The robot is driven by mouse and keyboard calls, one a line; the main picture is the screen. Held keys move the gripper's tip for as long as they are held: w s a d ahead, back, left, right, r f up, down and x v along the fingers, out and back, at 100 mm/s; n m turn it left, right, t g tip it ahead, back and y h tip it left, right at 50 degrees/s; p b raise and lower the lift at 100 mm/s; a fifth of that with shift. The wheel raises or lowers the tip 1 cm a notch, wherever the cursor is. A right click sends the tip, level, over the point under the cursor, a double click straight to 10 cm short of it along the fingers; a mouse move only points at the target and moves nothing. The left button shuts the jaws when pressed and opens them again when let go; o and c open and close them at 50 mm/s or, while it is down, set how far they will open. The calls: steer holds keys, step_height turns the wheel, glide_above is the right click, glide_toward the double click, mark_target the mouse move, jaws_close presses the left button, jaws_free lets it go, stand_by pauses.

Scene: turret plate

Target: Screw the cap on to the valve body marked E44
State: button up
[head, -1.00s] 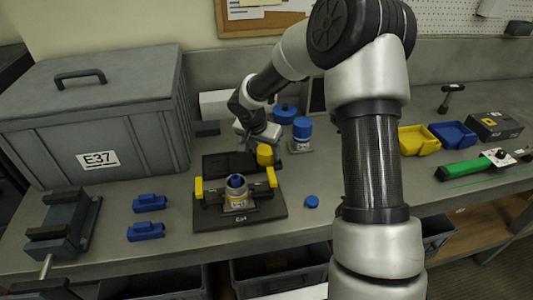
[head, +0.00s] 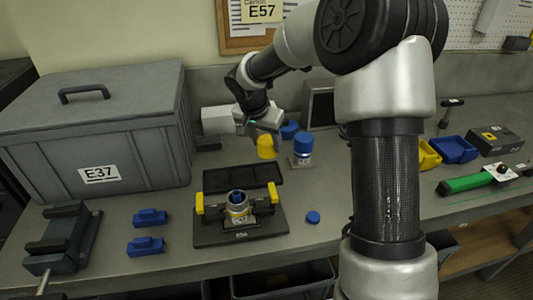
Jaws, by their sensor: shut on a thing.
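My gripper (head: 265,134) is shut on a yellow cap (head: 266,148) and holds it above the far right corner of a dark tray (head: 232,183). A silver valve body (head: 238,213) with a blue centre sits upright in a dark fixture (head: 215,235) between two yellow clamps. Its label is too small to read surely. A second valve body (head: 301,160) stands at the back with a blue cap (head: 303,144) on it; its label is unreadable. The fingertips are partly hidden.
A grey box (head: 120,140) marked E37 stands at left, with a dark vise (head: 65,235) in front. Two blue blocks (head: 150,217) and a small blue cap (head: 313,217) lie near the fixture. Another blue part (head: 288,129) is behind the gripper. Yellow and blue bins (head: 452,150) are at right.

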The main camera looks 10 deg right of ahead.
mark_target(267, 142)
steer(key=shift+r+p, duration=1.25)
steer(key=shift+r, duration=1.55)
